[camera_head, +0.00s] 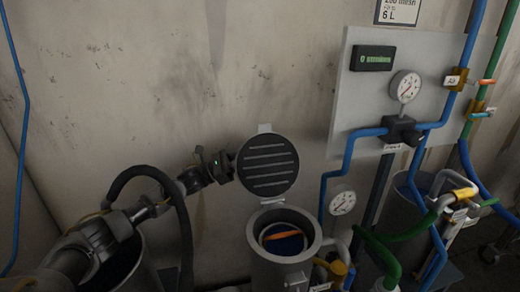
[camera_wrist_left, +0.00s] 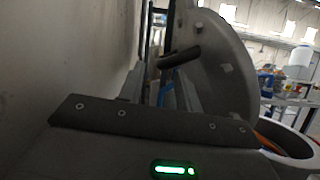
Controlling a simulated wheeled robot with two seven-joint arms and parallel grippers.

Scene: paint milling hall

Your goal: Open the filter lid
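The filter lid (camera_head: 268,165) is a dark round disc with ribs across its face. It stands raised, close to upright, behind the mouth of the grey filter housing (camera_head: 257,240). The housing is open at the top, and blue and orange show inside. My left gripper (camera_head: 228,166) is at the lid's left edge; whether it touches the lid is unclear. In the left wrist view the lid (camera_wrist_left: 222,75) shows as a large grey disc with a dark bar-like handle (camera_wrist_left: 181,57). My right gripper is not in view.
A light panel (camera_head: 345,105) with a display (camera_head: 372,58), a gauge (camera_head: 405,86) and blue pipes stands right of the lid. A lower gauge (camera_head: 342,203) and green hoses (camera_head: 385,255) are close to the housing's right. The wall is behind the lid.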

